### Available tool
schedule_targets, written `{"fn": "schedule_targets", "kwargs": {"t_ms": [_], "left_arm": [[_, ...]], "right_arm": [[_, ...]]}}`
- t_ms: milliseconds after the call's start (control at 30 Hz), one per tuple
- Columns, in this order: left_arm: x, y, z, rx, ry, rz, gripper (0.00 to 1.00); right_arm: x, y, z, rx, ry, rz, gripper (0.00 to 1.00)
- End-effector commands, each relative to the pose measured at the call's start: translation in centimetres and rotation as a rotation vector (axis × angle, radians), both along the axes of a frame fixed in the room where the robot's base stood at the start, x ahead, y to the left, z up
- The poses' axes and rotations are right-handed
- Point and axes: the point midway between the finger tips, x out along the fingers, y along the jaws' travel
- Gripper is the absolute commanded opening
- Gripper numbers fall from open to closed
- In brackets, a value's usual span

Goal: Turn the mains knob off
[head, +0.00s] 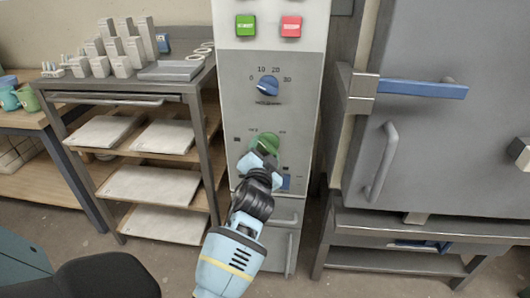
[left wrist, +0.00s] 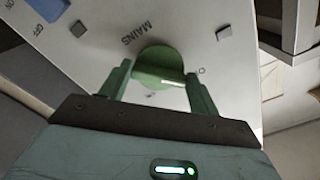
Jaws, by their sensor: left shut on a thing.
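The mains knob is a round green knob (head: 265,142) low on the front of the tall white control cabinet (head: 238,120) in the head view. In the left wrist view the green knob (left wrist: 160,62) sits under the printed word MAINS, its raised grip between my fingers. My left gripper (head: 262,160) is at the knob, shut on it; it also shows in the left wrist view (left wrist: 158,80). The fingers partly hide the knob and its markings in the head view. I cannot tell its exact setting. My right gripper is not in view.
A blue dial (head: 268,86), a green button (head: 245,25) and a red button (head: 291,26) are higher on the cabinet. A shelf rack (head: 203,120) stands at left. A large grey door with a handle (head: 383,160) is at right.

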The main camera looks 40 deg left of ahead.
Motion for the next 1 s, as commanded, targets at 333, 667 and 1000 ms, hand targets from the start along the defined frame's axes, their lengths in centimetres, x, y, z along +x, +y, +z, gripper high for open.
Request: {"fn": "schedule_targets", "kwargs": {"t_ms": [333, 667, 1000], "left_arm": [[0.0, -0.1, -0.1, -0.007, -0.002, -0.002, 0.71], [0.0, 0.0, 0.0, -0.003, -0.001, -0.001, 0.84], [-3.0, -1.9, -0.1, -0.004, 0.001, -0.001, 0.84]], "right_arm": [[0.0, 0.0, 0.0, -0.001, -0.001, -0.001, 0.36], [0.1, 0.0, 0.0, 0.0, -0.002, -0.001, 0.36], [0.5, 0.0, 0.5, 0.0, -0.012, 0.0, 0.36]]}}
